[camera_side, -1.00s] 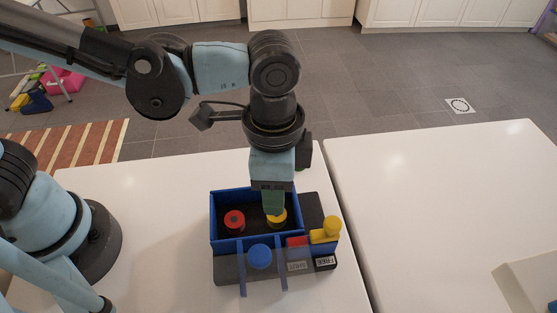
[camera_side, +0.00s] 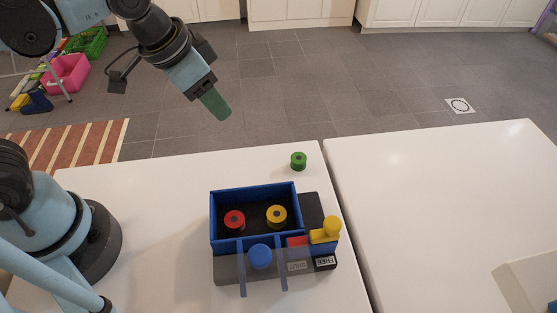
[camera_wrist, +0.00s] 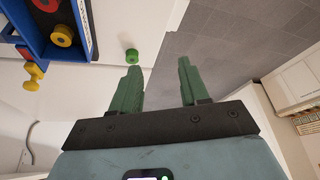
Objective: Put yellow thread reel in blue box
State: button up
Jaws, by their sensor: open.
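The yellow thread reel (camera_side: 277,216) lies inside the blue box (camera_side: 213,222), in its right part, apart from the red reel (camera_side: 234,220) on the left. In the wrist view the yellow reel (camera_wrist: 62,36) shows inside the box (camera_wrist: 84,14) at the upper left. My gripper (camera_side: 220,110) is raised high above and behind the box, away from the reels. In the wrist view its two green fingers (camera_wrist: 158,75) stand apart with nothing between them.
A green reel (camera_side: 298,161) stands on the white table (camera_side: 420,210) behind the box. A blue round knob (camera_side: 260,257) and a yellow piece (camera_side: 327,230) sit at the box's front. The table to the right is mostly clear.

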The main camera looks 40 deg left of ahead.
jog(key=a+f+n+t+y, duration=0.1)
jog(key=a+n, duration=0.3)
jog(key=a, duration=0.4)
jog(key=shift+s+a+t, duration=0.3)
jog(key=shift+s+t, duration=0.05)
jog(key=shift+t, duration=0.55)
jog(key=shift+f, duration=0.1)
